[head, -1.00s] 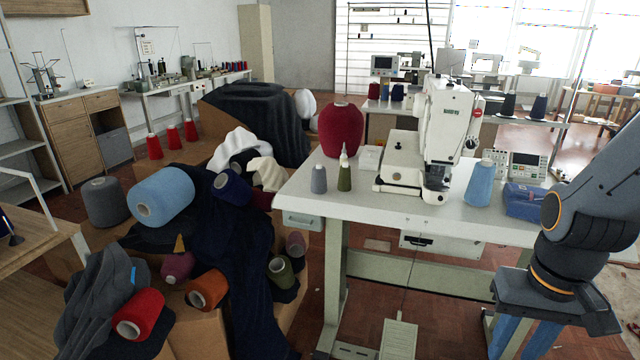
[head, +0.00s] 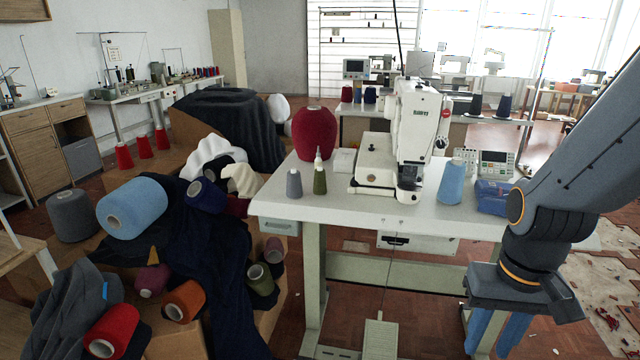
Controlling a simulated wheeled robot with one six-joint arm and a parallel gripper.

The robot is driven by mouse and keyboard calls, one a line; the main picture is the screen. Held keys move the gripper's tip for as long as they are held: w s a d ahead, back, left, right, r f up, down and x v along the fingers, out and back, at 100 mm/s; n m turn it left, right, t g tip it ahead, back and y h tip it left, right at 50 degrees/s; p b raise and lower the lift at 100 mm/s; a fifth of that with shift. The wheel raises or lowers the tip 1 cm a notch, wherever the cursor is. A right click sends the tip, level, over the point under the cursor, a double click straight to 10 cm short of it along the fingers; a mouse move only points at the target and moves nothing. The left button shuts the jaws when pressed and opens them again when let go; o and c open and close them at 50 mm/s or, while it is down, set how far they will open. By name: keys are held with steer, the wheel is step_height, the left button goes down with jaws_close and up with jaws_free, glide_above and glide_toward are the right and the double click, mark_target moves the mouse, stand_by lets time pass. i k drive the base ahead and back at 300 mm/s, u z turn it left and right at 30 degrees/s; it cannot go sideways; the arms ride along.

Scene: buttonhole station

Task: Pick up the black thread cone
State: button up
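A very dark cone (head: 475,104), which looks black, stands upright on the table behind the sewing machine, right of the machine head. A navy cone (head: 504,105) stands just right of it. At this distance I cannot be fully sure of the colour. My gripper (head: 490,345) hangs at the lower right, pointing down, in front of the white machine table. Its two blue fingers are apart with nothing seen between them. The fingertips run close to the bottom edge of the picture. The gripper is far from the dark cone.
The white table (head: 285,205) carries a buttonhole machine (head: 412,140), a large red cone (head: 314,133), grey, olive and light blue cones, and a blue pouch (head: 493,196). Boxes with cloth and several cones fill the left. A pedal (head: 380,338) stands on the floor. Scraps lie at right.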

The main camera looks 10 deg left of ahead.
mark_target(475, 109)
steer(key=u, duration=0.05)
steer(key=k, duration=0.5)
steer(key=z, duration=1.05)
steer(key=i, duration=1.25)
steer(key=z, duration=0.85)
steer(key=i, duration=2.9)
steer(key=u, duration=1.45)
steer(key=i, duration=0.85)
steer(key=u, duration=0.9)
